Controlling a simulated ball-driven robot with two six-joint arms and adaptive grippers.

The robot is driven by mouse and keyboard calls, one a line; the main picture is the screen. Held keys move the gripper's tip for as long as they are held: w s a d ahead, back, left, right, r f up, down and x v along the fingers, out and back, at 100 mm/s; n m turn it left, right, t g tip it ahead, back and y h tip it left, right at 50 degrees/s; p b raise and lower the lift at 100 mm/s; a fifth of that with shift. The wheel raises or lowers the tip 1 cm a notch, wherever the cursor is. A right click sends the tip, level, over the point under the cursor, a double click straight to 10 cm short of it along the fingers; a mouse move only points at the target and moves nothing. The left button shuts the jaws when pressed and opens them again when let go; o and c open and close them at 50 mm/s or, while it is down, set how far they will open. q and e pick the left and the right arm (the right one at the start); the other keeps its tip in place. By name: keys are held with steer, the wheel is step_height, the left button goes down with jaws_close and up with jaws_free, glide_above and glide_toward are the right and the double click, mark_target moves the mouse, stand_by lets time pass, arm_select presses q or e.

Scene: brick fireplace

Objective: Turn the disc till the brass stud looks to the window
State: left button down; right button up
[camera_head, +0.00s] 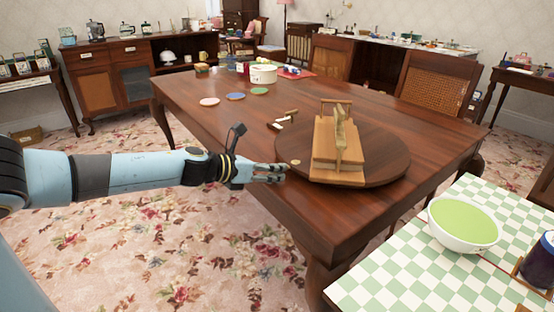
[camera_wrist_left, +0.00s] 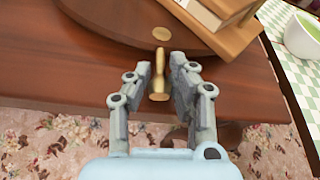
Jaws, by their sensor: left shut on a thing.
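The dark wooden disc (camera_head: 388,165) lies on the brown table, with its rim also in the left wrist view (camera_wrist_left: 110,22). A flat round brass stud (camera_head: 295,162) sits on its top near the left edge; it also shows in the wrist view (camera_wrist_left: 162,33). A brass peg (camera_wrist_left: 158,78) sticks out from the rim just below the stud. My right gripper is not in view. No window is in view.
A wooden stand (camera_head: 338,150) with an upright piece stands on the disc. A small wooden-handled tool (camera_head: 284,120) lies just behind it. Coloured coasters (camera_head: 235,96) and a white pot (camera_head: 263,74) are further back. A checked table (camera_head: 400,285) with a green-filled bowl (camera_head: 465,225) is at right.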

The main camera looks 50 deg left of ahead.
arm_select(q)
steer(key=shift+f, duration=0.1)
stand_by(0.4)
steer(key=c, duration=1.2)
jaws_free()
steer(key=shift+a, duration=0.1)
steer(key=shift+s, duration=0.1)
steer(key=v, duration=0.3)
steer(key=shift+s, duration=0.35)
steer(key=s+a, duration=0.2)
steer(key=s, duration=0.9)
